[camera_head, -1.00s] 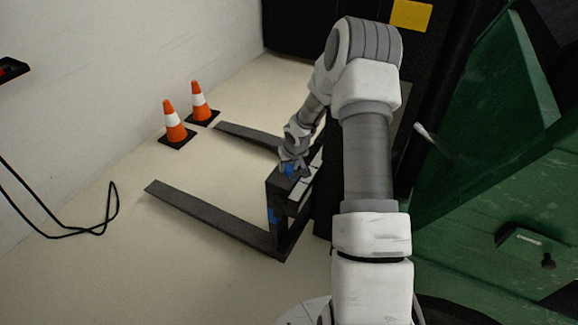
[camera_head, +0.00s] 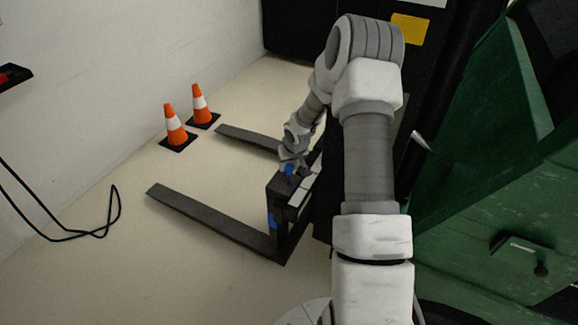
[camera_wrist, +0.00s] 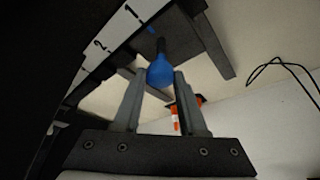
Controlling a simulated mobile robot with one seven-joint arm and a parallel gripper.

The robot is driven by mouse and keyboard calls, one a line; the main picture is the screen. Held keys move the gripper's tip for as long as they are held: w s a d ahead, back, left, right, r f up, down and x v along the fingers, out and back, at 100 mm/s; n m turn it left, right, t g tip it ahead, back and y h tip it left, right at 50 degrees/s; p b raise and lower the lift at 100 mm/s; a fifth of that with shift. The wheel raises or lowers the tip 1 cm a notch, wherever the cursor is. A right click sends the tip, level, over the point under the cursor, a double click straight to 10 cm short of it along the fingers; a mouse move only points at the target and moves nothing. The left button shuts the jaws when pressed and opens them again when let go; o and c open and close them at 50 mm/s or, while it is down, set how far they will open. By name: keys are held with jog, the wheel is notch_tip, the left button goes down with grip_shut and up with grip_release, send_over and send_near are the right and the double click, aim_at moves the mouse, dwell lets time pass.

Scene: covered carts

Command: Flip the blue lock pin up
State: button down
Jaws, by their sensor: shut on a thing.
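The blue lock pin (camera_head: 289,169) is at the top of the black fork carriage, just below my gripper (camera_head: 291,160). In the wrist view the pin (camera_wrist: 160,72) has a rounded blue head on a dark shank. The head sits between the tips of my two gripper fingers (camera_wrist: 159,80), and my gripper is shut on it. The pin's lower end and seat are hard to make out. A second blue part (camera_head: 272,218) is on the carriage's side, clear of my gripper.
Two dark forks (camera_head: 210,217) reach left across the floor. Numbered white plates (camera_wrist: 112,42) run along the carriage. A green cart (camera_head: 480,240) stands right of my arm.

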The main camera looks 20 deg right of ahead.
jog(key=shift+r, duration=0.15)
jog(key=shift+c, duration=2.2)
grip_release()
jog(key=shift+r, duration=0.1)
jog(key=d+p+v, duration=0.1)
jog(key=p+v, duration=0.3)
jog(key=v, duration=1.3)
jog(key=shift+s+a+p, duration=0.15)
jog(key=shift+a+p, duration=0.25)
jog(key=shift+a, duration=0.05)
jog(key=shift+r, duration=0.1)
